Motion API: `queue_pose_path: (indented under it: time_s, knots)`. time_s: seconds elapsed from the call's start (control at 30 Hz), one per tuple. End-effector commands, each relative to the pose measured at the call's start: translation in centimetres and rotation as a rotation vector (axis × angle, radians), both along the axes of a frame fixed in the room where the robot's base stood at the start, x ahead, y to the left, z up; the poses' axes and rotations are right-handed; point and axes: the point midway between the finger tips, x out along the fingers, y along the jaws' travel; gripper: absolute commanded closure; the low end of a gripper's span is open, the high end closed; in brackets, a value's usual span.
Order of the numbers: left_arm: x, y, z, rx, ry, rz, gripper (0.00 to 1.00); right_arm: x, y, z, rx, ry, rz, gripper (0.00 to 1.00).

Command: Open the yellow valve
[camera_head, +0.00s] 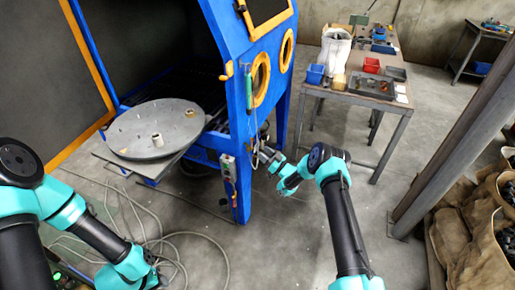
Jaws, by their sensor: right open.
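A blue blasting cabinet (240,120) with orange trim stands at the centre left. A small control box (228,165) is fixed on its front corner post, with a narrow orange-yellow strip below it. I cannot make out for certain which small part is the yellow valve, or its position. My right gripper (266,154) is open, just right of the corner post and close to the hoses there. Whether it touches anything is too small to tell. My left arm reaches to the bottom edge at the left; its fingers are out of view.
A round turntable (155,128) sits outside the cabinet's open side. Loose hoses (185,245) lie on the floor at lower left. A workbench (348,93) with bins stands behind. A grey steel column (455,150) and sacks (470,245) are at right.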

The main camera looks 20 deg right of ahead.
Motion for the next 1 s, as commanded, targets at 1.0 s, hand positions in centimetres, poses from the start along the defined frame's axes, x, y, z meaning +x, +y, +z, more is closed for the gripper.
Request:
queue_pose_path:
  time_s: [1.0]
  knots:
    - [0.0,0.0,0.0,0.0,0.0,0.0,0.57,-6.5,-4.8,-3.2,0.0,0.0,0.0,0.52]
